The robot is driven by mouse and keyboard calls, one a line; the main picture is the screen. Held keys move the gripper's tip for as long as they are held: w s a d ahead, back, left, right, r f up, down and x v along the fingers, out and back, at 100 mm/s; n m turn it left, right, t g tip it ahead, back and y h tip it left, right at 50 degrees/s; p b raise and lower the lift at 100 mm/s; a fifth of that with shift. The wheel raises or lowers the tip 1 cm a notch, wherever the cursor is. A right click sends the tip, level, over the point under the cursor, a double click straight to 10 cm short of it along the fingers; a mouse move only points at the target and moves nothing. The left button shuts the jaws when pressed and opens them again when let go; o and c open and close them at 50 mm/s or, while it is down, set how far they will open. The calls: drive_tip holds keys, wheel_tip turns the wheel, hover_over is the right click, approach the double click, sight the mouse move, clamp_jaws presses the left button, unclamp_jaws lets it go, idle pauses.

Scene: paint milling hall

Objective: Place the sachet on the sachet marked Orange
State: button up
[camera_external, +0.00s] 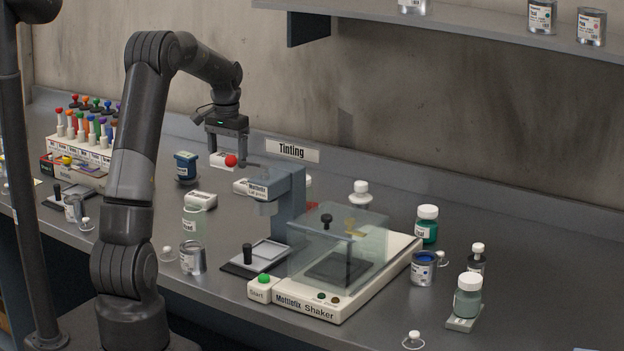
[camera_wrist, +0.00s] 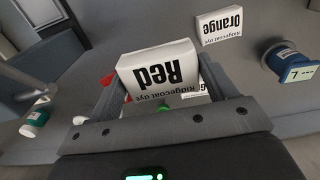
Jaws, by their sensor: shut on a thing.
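My gripper (camera_external: 228,158) is shut on a white sachet (camera_wrist: 158,68) labelled Red, held above the bench. The white sachet marked Orange (camera_wrist: 225,25) lies on the bench, apart from the held one, in the upper right of the wrist view. It appears to be the white sachet in front of the blue jar in the external view (camera_external: 201,199). My gripper is behind and to the right of it there, and higher.
Another sachet (camera_wrist: 212,82) lies partly hidden under my gripper. The lid press (camera_external: 285,195) and shaker (camera_external: 330,300) stand to the right. A clear container (camera_external: 194,222) and a tin (camera_external: 192,258) stand in front.

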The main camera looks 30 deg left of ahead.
hover_over(201, 195)
wheel_tip(201, 195, down, 7)
drive_tip(key=shift+r, duration=0.1)
drive_tip(key=shift+a, duration=0.1)
drive_tip(key=shift+f, duration=2.05)
drive_tip(key=shift+f, duration=0.15)
drive_tip(key=o, duration=1)
drive_tip(key=shift+o, duration=0.2)
